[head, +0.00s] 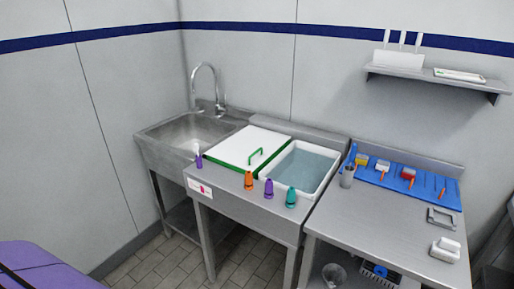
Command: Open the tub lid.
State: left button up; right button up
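A white lid (243,141) with a green front edge and a green bar handle (255,157) lies flat and shut in the steel counter, between the sink and an open basin. What is under the lid is hidden. The handle stands up near the lid's right side. Neither my left nor my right gripper is in view, and nothing touches the lid.
An open white basin (320,190) of water is right of the lid. Orange (249,181), purple (268,189) and teal (291,197) bottles stand along the front ledge. The steel sink (160,130) is at left. A steel table (375,222) with brushes on a blue mat is at right.

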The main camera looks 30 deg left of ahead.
aim_at(246, 149)
jog(key=i+j+z, duration=0.15)
jog(key=j, duration=0.35)
jog(key=i+j+z, duration=0.1)
jog(key=j, duration=0.45)
jog(key=i+j+z, duration=0.15)
jog(key=j, duration=0.4)
jog(key=i+j+z, duration=0.1)
jog(key=j, duration=0.45)
